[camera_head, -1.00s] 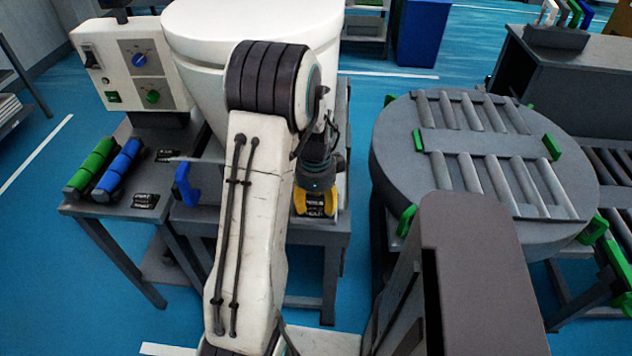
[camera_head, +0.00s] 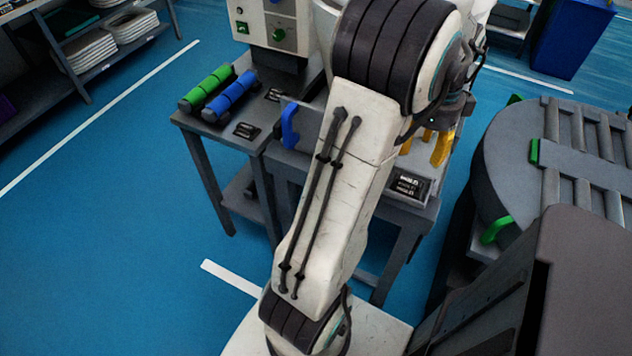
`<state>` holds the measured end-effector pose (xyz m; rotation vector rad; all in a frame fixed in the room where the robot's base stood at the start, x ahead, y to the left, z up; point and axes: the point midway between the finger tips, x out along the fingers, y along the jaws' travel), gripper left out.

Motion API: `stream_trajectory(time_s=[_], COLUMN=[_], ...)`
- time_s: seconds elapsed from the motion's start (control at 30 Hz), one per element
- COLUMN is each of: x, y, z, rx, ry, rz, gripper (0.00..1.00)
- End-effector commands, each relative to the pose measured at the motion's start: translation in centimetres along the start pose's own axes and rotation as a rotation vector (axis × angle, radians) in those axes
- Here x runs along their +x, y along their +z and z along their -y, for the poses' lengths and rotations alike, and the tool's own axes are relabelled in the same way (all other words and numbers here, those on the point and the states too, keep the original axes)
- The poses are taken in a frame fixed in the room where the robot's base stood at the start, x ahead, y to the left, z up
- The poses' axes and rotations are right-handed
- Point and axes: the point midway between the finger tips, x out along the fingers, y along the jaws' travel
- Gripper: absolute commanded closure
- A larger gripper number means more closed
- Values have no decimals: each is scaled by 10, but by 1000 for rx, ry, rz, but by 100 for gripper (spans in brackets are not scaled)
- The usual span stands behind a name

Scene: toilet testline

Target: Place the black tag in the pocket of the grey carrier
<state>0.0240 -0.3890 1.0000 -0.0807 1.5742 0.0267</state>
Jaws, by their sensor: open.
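A black tag with pale lettering (camera_head: 408,187) lies at the front right of the grey bench, below my gripper. My gripper (camera_head: 424,148) has yellow fingers, spread apart and above the tag, with nothing visible between them. A grey upright plate with a blue handle (camera_head: 290,125) stands on the bench left of my arm; I cannot tell if it is the grey carrier. My arm hides much of the bench between them. I cannot make out a pocket or whether the tag sits in one.
Two more black labelled pieces (camera_head: 246,130) lie on the left bench near green and blue rollers (camera_head: 217,92). A control box (camera_head: 272,22) stands behind them. A round grey roller table (camera_head: 515,160) is at the right. Blue floor is clear at the left.

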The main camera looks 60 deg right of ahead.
Motion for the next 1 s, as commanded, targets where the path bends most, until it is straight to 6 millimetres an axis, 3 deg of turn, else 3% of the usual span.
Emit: stream_trajectory(time_s=[0.17,0.37,0.5,0.7,0.83,1.0], x=[-7,-27,-42,-55,-59,-60], y=[29,116,180,240,259,264], z=[-5,-37,-82,-164,-221,-287], rx=[-126,-566,-967,-1536,-1904,-2350], ry=[-12,-54,-97,-165,-217,-297], rz=[1,4,7,14,18,25], gripper=[48,48,48,48,48,48])
